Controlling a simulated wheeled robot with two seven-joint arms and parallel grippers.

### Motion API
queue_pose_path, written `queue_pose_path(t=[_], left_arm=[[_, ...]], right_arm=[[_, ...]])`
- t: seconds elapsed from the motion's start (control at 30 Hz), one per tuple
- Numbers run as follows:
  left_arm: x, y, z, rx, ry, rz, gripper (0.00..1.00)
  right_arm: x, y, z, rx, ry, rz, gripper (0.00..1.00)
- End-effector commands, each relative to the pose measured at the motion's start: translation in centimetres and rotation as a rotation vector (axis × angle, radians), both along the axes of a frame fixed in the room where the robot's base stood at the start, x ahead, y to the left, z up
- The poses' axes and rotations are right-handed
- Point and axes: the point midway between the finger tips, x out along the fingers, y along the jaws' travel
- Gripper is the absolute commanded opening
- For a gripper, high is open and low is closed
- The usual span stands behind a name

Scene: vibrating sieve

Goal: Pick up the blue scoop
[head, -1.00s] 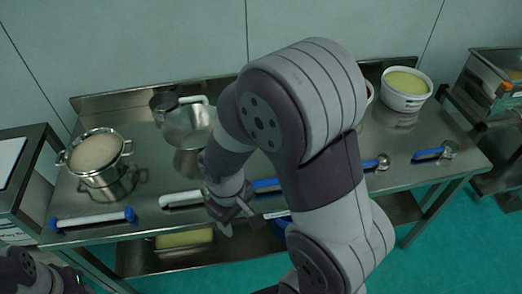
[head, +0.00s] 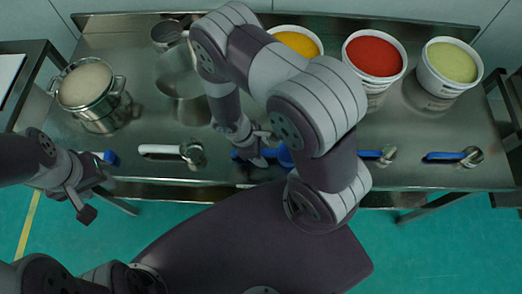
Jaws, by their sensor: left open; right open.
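A blue scoop (head: 285,156) lies near the front edge of the steel table, its blue handle (head: 240,154) to the left. My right gripper (head: 260,150) is open, directly over or at the scoop; it hides part of it, and I cannot tell whether they touch. My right forearm covers the scoop's right side. My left gripper (head: 90,202) is open and empty, in front of the table's left end, away from the scoop.
A white-handled ladle (head: 165,150) lies left of the scoop; blue-handled ladles (head: 460,157) lie right. Tubs of yellow (head: 298,42), red (head: 374,54) and pale green (head: 451,62) stand behind. A steel pot (head: 88,95) and sieve machine (head: 183,85) stand left.

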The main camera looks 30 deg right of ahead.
Motion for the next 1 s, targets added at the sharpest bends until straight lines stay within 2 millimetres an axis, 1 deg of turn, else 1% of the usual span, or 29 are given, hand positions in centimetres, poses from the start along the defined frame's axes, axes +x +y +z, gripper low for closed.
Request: queue_pose_path(t=[0.57, 0.67, 0.7, 0.73, 0.77, 1.0], left_arm=[[0.0, 0.0, -0.38, 0.0, 0.0, 0.0, 0.43], [0.0, 0.0, -0.29, 0.0, 0.0, 0.0, 0.43], [0.0, 0.0, -0.29, 0.0, 0.0, 0.0, 0.43], [0.0, 0.0, -0.29, 0.0, 0.0, 0.0, 0.43], [0.0, 0.0, -0.29, 0.0, 0.0, 0.0, 0.43], [0.0, 0.0, -0.27, 0.0, 0.0, 0.0, 0.43]], right_arm=[[0.07, 0.01, -0.41, 0.0, -0.002, -0.001, 0.55], [0.06, 0.01, -0.32, 0.0, -0.002, -0.001, 0.26], [0.06, 0.01, -0.32, 0.0, -0.002, -0.001, 0.13], [0.06, 0.01, -0.32, 0.0, -0.002, -0.001, 0.03], [0.06, 0.01, -0.31, 0.0, -0.002, -0.001, 0.0], [0.07, 0.01, -0.28, 0.0, -0.002, -0.001, 0.0]])
